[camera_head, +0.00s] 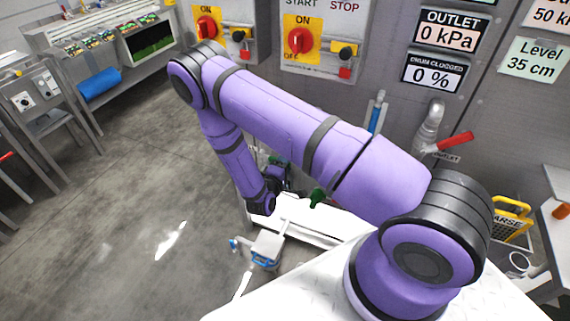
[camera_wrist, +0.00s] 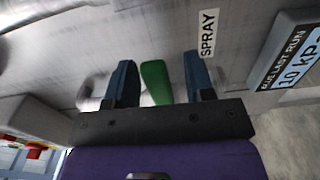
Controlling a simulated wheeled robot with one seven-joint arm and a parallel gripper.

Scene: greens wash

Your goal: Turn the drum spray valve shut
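The spray valve's green handle (camera_wrist: 155,82) shows in the wrist view, under a label reading SPRAY (camera_wrist: 208,33). My gripper (camera_wrist: 157,64) is open, with one blue-grey finger on each side of the handle. The handle lies nearer the left finger, and a clear gap shows on the right. I cannot tell whether the left finger touches it. In the head view a green handle (camera_head: 317,197) shows just right of my wrist, above a white surface. The valve body is hidden.
A grey panel carries red ON/OFF knobs (camera_head: 300,41) and an outlet display (camera_head: 447,29). A red-handled outlet valve (camera_head: 455,142) is at the right. A yellow crate (camera_head: 512,212) stands beyond my arm. Open floor (camera_head: 150,190) lies to the left.

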